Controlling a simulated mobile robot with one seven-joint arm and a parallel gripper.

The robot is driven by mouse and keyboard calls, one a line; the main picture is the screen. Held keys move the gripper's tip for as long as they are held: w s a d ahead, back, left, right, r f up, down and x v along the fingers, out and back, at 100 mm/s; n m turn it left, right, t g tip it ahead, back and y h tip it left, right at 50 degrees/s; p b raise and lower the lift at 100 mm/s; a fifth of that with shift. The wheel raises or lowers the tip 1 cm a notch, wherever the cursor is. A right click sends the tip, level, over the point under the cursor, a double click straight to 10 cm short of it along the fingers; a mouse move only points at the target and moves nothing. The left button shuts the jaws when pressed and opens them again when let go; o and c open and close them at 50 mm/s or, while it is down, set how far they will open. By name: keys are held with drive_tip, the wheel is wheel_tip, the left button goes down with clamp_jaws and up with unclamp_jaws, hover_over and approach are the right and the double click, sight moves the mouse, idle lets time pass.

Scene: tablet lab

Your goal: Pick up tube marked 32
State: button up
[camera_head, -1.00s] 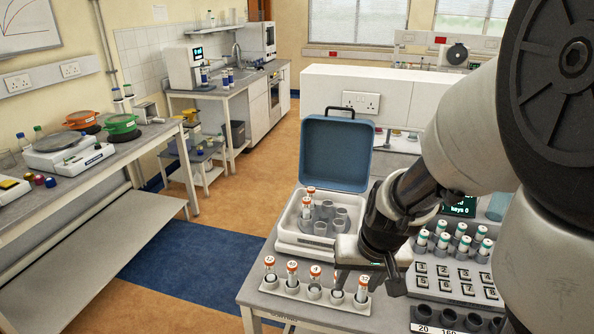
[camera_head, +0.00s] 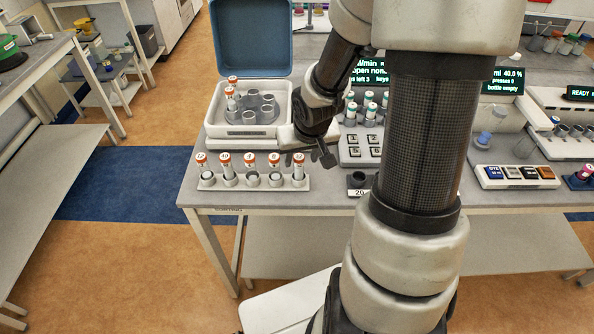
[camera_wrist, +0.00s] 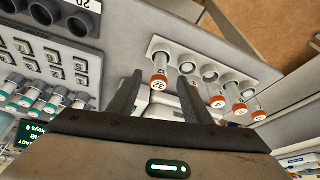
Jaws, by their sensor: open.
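The tube marked 32 (camera_head: 298,163) has an orange-red cap and stands upright at the right end of a light rack (camera_head: 236,186) near the table's front edge. My gripper (camera_head: 311,156) is at that end of the rack, close to the tube's cap. In the wrist view the cap of tube 32 (camera_wrist: 159,80) shows between the two fingers of my gripper (camera_wrist: 158,84). The fingers are open, with a gap to the cap visible. I cannot tell how deep the tube lies between them.
Several similar orange-capped tubes (camera_head: 250,165) stand to the left in the same rack. An open box with a blue lid (camera_head: 250,42) stands behind it. A numbered block (camera_head: 361,142) and teal-capped tubes (camera_head: 368,101) are to the right.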

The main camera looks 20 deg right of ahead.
sight(300, 159)
drive_tip(key=x, duration=0.2)
drive_tip(key=b+x, duration=0.1)
drive_tip(key=x, duration=0.2)
drive_tip(key=shift+w+f, duration=0.3)
drive_tip(key=shift+w, duration=0.1)
drive_tip(key=c, duration=1.1)
